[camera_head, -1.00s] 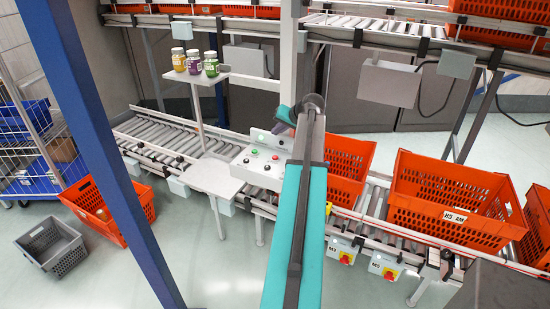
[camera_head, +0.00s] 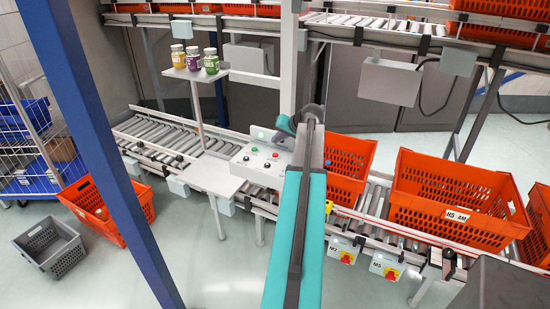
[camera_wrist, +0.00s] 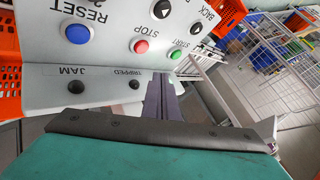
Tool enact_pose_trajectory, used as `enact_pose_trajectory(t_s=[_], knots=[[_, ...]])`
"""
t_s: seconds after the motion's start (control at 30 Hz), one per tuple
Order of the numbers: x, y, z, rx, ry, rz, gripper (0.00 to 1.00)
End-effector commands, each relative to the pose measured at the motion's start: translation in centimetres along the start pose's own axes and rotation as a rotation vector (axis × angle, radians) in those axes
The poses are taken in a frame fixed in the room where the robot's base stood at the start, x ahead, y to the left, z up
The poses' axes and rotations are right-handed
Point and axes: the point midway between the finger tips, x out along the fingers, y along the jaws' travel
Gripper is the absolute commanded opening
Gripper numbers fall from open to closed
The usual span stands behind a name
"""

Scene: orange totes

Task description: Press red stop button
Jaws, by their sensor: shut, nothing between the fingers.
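The red STOP button (camera_wrist: 141,46) sits on a pale control panel (camera_wrist: 110,53) in the wrist view, between the blue RESET button (camera_wrist: 77,34) and the green START button (camera_wrist: 176,55). My gripper (camera_wrist: 160,84) is shut and empty. Its fingertips appear just below the red button in the picture, slightly to its right. I cannot tell the gap to the panel. In the head view the panel (camera_head: 240,161) stands by the roller conveyor and a red button (camera_head: 276,155) shows on it.
Black JAM (camera_wrist: 76,87) and TRIPPED (camera_wrist: 134,84) fittings lie close to the fingers. A post (camera_head: 288,70) rises behind the panel. An orange tote (camera_head: 350,153) stands right of my arm. A shelf with three jars (camera_head: 211,61) stands left.

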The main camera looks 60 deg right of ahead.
Motion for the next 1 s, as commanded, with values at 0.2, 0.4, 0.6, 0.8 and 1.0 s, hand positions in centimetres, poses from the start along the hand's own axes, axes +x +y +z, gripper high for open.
enact_pose_trajectory(t_s=[0.2,0.4,0.6,0.8,1.0], knots=[[1.7,1.2,1.2,-0.001,0.001,0.0,0.0],[2.5,1.8,1.8,-0.001,0.001,0.0,0.0],[2.7,1.9,1.9,0.0,0.001,0.0,0.0],[2.7,1.9,1.9,0.0,0.001,0.0,0.0],[2.7,1.9,1.9,0.0,0.001,0.0,0.0]])
